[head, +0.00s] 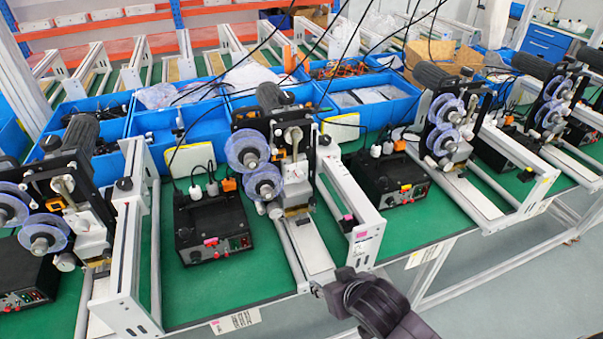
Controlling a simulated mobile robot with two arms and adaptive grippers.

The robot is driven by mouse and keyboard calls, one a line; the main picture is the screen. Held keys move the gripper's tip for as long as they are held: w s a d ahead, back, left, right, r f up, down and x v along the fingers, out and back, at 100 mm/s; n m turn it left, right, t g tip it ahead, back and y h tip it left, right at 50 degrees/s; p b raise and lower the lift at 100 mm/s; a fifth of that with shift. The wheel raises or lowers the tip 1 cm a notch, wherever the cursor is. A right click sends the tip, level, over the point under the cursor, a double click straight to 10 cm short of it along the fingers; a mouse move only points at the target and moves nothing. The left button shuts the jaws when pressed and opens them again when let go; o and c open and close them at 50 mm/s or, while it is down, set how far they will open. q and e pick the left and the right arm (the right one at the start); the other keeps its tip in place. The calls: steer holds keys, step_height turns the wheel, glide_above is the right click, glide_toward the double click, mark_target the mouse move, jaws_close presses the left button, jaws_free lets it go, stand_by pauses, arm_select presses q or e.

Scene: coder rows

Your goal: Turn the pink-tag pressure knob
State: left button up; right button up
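A second pink tag (348,217) is on the white frame of the coder machine (270,150), by a small dark knob-like part (347,226). I cannot tell which pink tag marks the pressure knob. My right gripper (340,289) is low in the middle, at the table's front edge, below and apart from both tags. Its fingers are dark and blurred together, so their opening is unclear. My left gripper is not in view.
Similar coder machines stand left and right on the green table (250,284). Another black box (388,185) has a yellow tag. Blue bins (205,130) line the back, and black cables hang above. White rails reach the table's front edge; the floor at lower right is clear.

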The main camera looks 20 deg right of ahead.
steer(key=w+r+t, duration=0.3)
steer(key=w+r, duration=0.5)
steer(key=w, duration=0.2)
steer(key=m+t+y, duration=0.1)
steer(key=m+t, duration=0.1)
steer(key=t, duration=0.1)
glide_toward(301, 177)
steer(key=w, duration=0.3)
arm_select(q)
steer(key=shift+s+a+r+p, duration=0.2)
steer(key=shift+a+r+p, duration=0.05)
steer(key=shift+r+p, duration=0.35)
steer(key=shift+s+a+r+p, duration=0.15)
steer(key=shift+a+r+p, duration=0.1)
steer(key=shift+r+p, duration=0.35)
arm_select(e)
steer(key=shift+a+f+x, duration=0.1)
steer(key=shift+f+x, duration=0.1)
steer(key=shift+x, duration=1.55)
steer(key=shift+a+f+x, duration=0.15)
steer(key=shift+f+x, duration=0.05)
steer(key=shift+x, duration=1.5)
steer(key=shift+s, duration=0.15)
jaws_close()
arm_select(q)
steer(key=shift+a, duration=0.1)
